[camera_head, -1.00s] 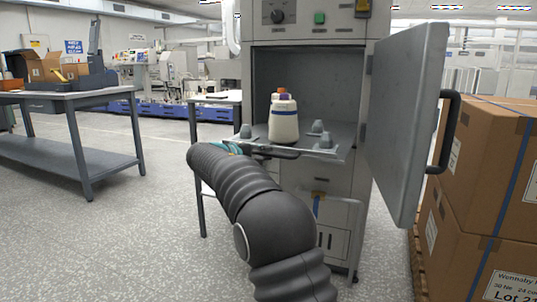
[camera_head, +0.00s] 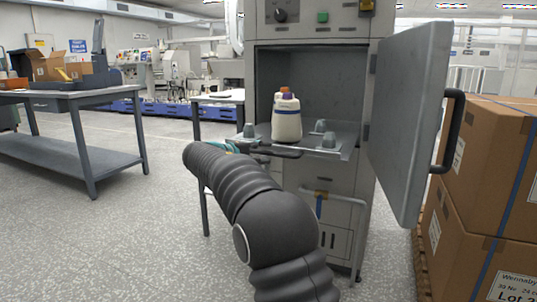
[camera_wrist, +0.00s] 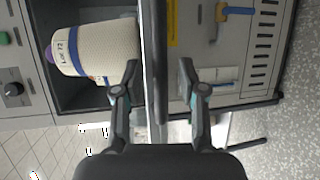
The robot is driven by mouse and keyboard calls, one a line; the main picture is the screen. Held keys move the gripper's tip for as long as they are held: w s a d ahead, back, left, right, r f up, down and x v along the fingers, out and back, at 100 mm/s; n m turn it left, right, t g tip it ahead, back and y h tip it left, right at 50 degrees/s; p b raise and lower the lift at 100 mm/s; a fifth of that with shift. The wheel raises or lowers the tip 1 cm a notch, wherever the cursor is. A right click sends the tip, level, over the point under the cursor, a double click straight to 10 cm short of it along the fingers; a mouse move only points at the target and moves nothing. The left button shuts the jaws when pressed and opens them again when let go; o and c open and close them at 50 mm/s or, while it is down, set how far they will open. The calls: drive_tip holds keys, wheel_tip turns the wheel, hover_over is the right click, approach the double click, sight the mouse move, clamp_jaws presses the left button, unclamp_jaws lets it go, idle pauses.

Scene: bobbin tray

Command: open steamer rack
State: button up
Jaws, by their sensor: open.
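The steamer is a grey cabinet (camera_head: 320,200) with its door (camera_head: 408,120) swung open to the right. Its rack (camera_head: 345,151) sticks out of the front of the chamber. White yarn cones (camera_head: 287,121) and grey pegs (camera_head: 320,126) stand on it. A dark handle bar (camera_head: 275,150) runs along the rack's front. In the wrist view, my gripper (camera_wrist: 159,72) is open, with one finger on each side of the dark bar (camera_wrist: 161,40). A cone (camera_wrist: 98,50) with a blue band shows beside it. In the head view my arm mostly hides the gripper.
Stacked cartons (camera_head: 490,170) stand right of the open door. A steel bench (camera_head: 75,95) stands at the left, and a small table (camera_head: 220,97) stands beside the cabinet. The floor (camera_head: 110,240) between the left bench and my arm is clear.

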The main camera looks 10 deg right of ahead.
drive_tip(key=v, duration=1)
